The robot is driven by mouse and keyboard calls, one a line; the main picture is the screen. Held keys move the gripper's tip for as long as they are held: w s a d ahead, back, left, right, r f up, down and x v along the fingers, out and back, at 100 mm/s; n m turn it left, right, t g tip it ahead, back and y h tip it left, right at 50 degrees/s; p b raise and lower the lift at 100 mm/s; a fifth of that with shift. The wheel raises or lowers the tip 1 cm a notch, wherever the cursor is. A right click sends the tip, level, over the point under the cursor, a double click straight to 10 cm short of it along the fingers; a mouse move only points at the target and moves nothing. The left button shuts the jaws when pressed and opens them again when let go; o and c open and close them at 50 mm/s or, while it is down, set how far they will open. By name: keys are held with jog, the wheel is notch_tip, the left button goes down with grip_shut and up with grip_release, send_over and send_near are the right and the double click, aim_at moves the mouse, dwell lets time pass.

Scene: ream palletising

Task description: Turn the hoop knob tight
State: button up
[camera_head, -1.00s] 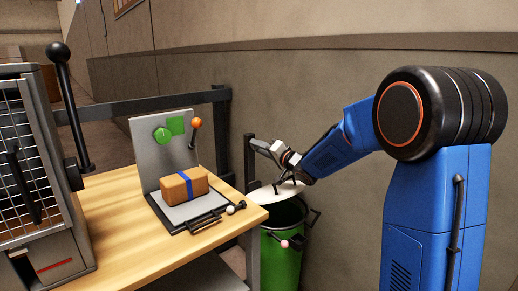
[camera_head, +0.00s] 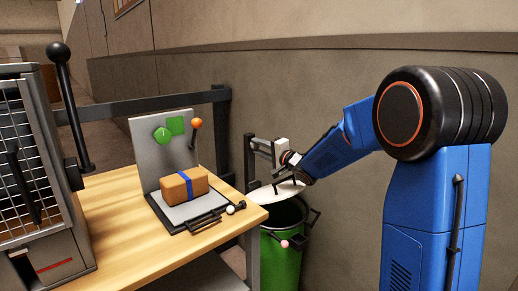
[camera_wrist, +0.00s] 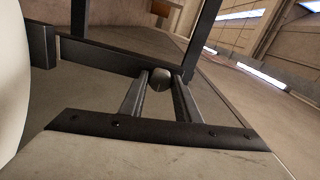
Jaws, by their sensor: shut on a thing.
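My gripper (camera_head: 256,146) reaches left from my blue arm, above the green bin (camera_head: 281,262), to a dark upright post (camera_head: 250,178) beside the table corner. In the wrist view my gripper (camera_wrist: 160,76) has both fingers shut on a small rounded dark grey knob (camera_wrist: 160,80), in front of a dark bar (camera_wrist: 110,55). In the head view the knob is too small and covered to make out. A pale disc (camera_head: 272,192) sits tilted over the bin's open top, below my gripper; a pale curved surface fills the wrist view's left edge. How tight the knob sits cannot be seen.
The wooden table (camera_head: 133,232) bears a brown block with a blue band (camera_head: 184,186) on a grey plate stand (camera_head: 146,147). A caged machine with a lever (camera_head: 65,95) stands at the left. A wall (camera_head: 330,85) rises close behind the bin.

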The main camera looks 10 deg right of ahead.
jog(key=shift+f, duration=0.1)
jog(key=o, duration=1)
jog(key=shift+d, duration=0.1)
jog(key=shift+o, duration=0.2)
jog(key=v, duration=1.7)
jog(key=shift+s, duration=0.2)
jog(key=shift+d, duration=0.1)
